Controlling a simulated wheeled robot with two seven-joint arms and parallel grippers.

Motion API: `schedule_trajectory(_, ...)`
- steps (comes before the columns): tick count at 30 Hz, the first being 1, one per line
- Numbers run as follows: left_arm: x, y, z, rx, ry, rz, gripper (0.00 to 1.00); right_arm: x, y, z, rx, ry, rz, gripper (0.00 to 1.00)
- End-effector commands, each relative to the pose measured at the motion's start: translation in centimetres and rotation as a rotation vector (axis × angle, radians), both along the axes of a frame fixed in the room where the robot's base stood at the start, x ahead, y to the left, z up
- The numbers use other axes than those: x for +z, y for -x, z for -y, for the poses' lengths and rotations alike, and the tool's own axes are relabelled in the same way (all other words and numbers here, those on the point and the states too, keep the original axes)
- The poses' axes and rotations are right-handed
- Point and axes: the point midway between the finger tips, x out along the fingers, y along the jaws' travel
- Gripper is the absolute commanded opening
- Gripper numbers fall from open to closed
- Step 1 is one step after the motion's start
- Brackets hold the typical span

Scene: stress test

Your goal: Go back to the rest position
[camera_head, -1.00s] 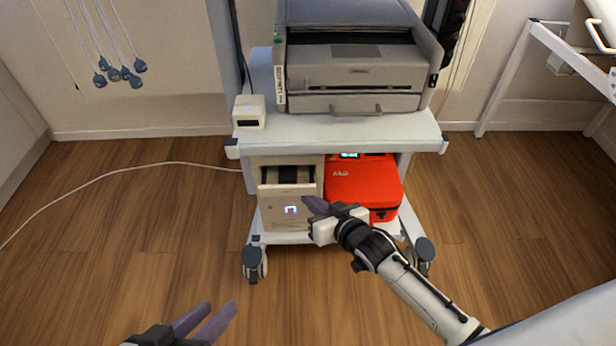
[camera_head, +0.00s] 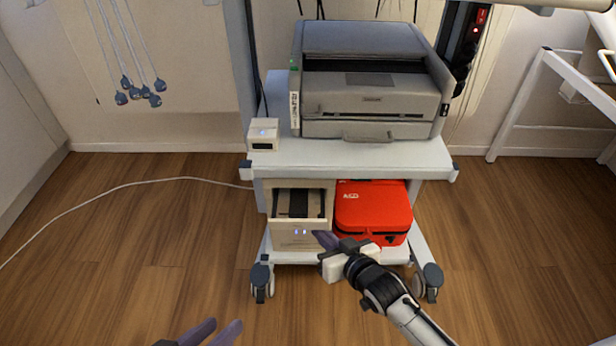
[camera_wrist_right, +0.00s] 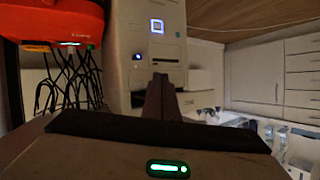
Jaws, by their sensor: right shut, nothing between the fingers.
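My right gripper (camera_head: 319,236) is shut and empty, in front of the lower shelf of a wheeled cart. Its fingertips overlap the lower right corner of a beige box device (camera_head: 285,235) in the head view; I cannot tell whether they touch it. In the right wrist view the closed fingers (camera_wrist_right: 162,82) stand together before a pale panel with a small lit display (camera_wrist_right: 157,26). My left gripper (camera_head: 226,324) shows only at the bottom edge of the head view, with its two purple fingers apart over the floor. The rest of it is cut off.
The cart's white top (camera_head: 350,158) carries a grey printer (camera_head: 370,105) and a small white box (camera_head: 263,134). A red case (camera_head: 372,208) sits on the lower shelf beside the beige device. A white cable (camera_head: 120,185) crosses the floor.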

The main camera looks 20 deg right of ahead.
Motion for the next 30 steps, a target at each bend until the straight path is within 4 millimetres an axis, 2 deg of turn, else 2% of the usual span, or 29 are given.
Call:
schedule_trajectory(7,0.0,0.0,0.0,0.0,0.0,0.0,0.31,0.3,0.3,0.1,-0.002,0.007,-0.01,0.0)
schedule_trajectory(11,0.0,0.0,0.0,0.0,0.0,0.0,0.31,0.1,2.4,0.3,-0.01,0.043,-0.088,0.0)
schedule_trajectory(14,0.0,0.0,0.0,0.0,0.0,0.0,0.31,0.1,6.0,1.0,-0.015,0.099,-0.205,0.0)
schedule_trajectory(18,0.0,0.0,0.0,0.0,0.0,0.0,0.31,0.8,12.0,2.4,-0.009,0.183,-0.391,0.0)
schedule_trajectory(21,0.0,0.0,0.0,0.0,0.0,0.0,0.31,1.5,15.4,3.2,0.001,0.223,-0.486,0.0)
schedule_trajectory(30,0.0,0.0,0.0,0.0,0.0,0.0,0.31,3.8,23.2,5.0,0.033,0.3,-0.687,0.0)
